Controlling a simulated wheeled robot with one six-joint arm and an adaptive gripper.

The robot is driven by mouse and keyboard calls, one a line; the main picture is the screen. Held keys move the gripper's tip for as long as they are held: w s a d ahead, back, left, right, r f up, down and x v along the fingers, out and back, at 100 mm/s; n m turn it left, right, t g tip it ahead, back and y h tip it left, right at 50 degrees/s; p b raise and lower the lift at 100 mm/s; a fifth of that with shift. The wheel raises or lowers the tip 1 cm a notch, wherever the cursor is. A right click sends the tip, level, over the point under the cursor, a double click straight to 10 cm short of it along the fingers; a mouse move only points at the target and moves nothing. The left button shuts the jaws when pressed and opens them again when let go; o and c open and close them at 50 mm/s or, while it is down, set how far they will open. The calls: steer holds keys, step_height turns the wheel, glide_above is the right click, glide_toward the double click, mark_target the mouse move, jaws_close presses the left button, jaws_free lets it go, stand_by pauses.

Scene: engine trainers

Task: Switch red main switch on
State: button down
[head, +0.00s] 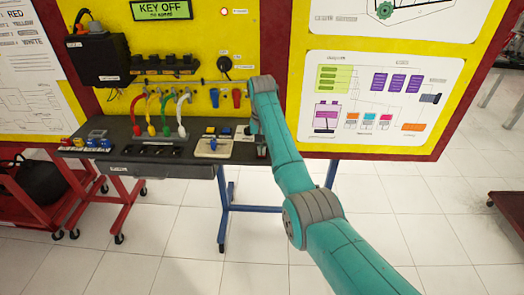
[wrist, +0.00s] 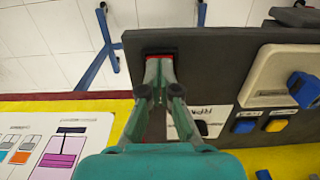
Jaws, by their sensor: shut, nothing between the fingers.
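A small black and dark red piece, seemingly the red main switch (wrist: 161,51), sits at the end of the dark bench top in the wrist view. My gripper (wrist: 159,66) is shut and empty, with its fingertips right at this piece and covering part of it. I cannot tell whether they touch it or which way the switch is set. In the head view my gripper (head: 262,151) points down at the right end of the bench top (head: 160,168), and the switch is hidden behind it. The display (head: 161,10) reads "KEY OFF".
A pale plate with a blue lever (head: 213,144) stands left of my gripper, with blue and yellow buttons (wrist: 275,125) near it. Coloured hoses (head: 160,112) rise farther left. The yellow panel (head: 200,50) stands behind.

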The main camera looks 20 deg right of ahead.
steer(key=shift+r, duration=3.45)
